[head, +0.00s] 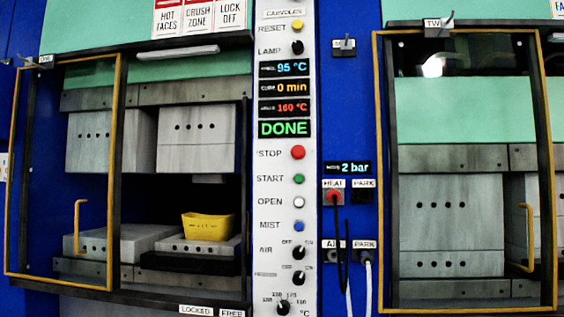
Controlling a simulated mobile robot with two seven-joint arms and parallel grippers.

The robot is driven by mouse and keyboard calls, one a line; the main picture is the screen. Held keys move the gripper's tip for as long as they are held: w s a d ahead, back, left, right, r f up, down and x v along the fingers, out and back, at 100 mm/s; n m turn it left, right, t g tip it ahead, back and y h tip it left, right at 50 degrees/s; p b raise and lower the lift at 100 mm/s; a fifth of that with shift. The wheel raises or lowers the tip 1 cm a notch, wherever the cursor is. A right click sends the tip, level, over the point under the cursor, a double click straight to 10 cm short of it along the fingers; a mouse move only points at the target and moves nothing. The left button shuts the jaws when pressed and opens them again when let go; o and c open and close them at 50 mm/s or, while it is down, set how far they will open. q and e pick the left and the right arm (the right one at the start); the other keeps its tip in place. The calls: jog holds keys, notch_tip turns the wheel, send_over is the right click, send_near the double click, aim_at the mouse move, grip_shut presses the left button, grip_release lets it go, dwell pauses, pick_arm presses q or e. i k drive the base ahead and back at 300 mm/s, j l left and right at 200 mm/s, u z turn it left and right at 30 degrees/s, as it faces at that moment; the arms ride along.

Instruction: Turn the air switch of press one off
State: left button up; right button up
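The air switch (299,252) is a small black rotary knob low on the white control panel (267,208), beside the label AIR. OFF is marked at its upper left and ON at its upper right. Its pointer appears to lean up and right, toward ON. Press one (97,140) stands left of the panel, with a small tag at its top left. Its platens are apart, and a yellow block-like piece (208,227) sits on the lower right one. Neither of my grippers shows in the head view.
The panel display (284,129) reads DONE, above a red stop button (298,152). Another black knob sits just below the air switch, and a dial lower still. Press two (451,225) is at right, its platens together.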

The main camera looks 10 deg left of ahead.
aim_at(298, 251)
jog(key=i+l+u, duration=0.2)
jog(key=i+l, duration=0.2)
jog(key=l, duration=0.25)
jog(key=i+l+u, duration=0.1)
jog(key=l, duration=0.25)
jog(key=i+l+u, duration=0.1)
jog(key=i+l, duration=0.15)
jog(key=i+l+u, duration=0.1)
jog(key=l, duration=0.35)
